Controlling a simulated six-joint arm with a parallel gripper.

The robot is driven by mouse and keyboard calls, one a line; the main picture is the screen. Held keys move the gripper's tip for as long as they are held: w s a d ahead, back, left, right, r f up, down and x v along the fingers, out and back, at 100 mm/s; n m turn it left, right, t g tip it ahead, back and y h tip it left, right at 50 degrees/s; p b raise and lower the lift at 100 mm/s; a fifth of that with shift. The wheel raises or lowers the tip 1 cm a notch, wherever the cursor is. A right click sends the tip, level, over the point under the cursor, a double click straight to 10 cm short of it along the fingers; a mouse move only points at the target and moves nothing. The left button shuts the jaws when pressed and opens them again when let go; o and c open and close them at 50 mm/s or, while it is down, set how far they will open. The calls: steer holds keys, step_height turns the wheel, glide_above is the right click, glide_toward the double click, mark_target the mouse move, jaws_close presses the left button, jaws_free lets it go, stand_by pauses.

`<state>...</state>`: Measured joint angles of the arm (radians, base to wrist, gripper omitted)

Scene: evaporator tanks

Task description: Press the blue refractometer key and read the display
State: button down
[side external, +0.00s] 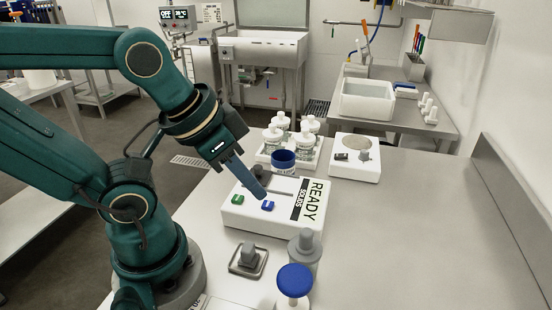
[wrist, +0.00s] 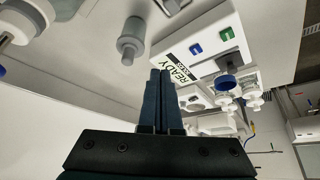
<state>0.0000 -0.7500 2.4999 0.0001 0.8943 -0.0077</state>
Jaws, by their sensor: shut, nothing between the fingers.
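The refractometer is a white box (side external: 243,217) on the steel bench. Its display (side external: 308,203) reads "READY" with "SOLIDS" beneath; it also shows in the wrist view (wrist: 180,71). The blue key (side external: 267,206) is on the box top, right of the green key (side external: 237,199). The wrist view shows the blue key (wrist: 196,48) and green key (wrist: 226,34) uncovered. My gripper (side external: 262,195) is shut and empty, its tips close to the blue key in the side view. In the wrist view the fingertips (wrist: 160,72) appear apart from the key; the exact height is unclear.
A blue-rimmed cup (side external: 283,160) stands behind the box, near white jars (side external: 307,129) on a tray. A white device (side external: 354,157) is to the right. A blue-topped item (side external: 294,281) and grey bottle (side external: 304,247) stand in front. The bench's right side is clear.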

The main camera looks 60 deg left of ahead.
steer(key=w+a+r+m+t+h, duration=0.1)
steer(key=w+a+r+m+t, duration=0.2)
steer(key=w+r+m+t, duration=0.95)
steer(key=m+g+h, duration=0.4)
steer(key=g+h, duration=0.1)
steer(key=g, duration=0.6)
glide_above(262, 206)
steer(key=a, duration=0.1)
step_height(262, 206, down, 12)
steer(key=shift+w+f, duration=0.15)
steer(key=shift+w, duration=0.1)
steer(key=shift+f, duration=0.1)
steer(key=shift+f, duration=4.3)
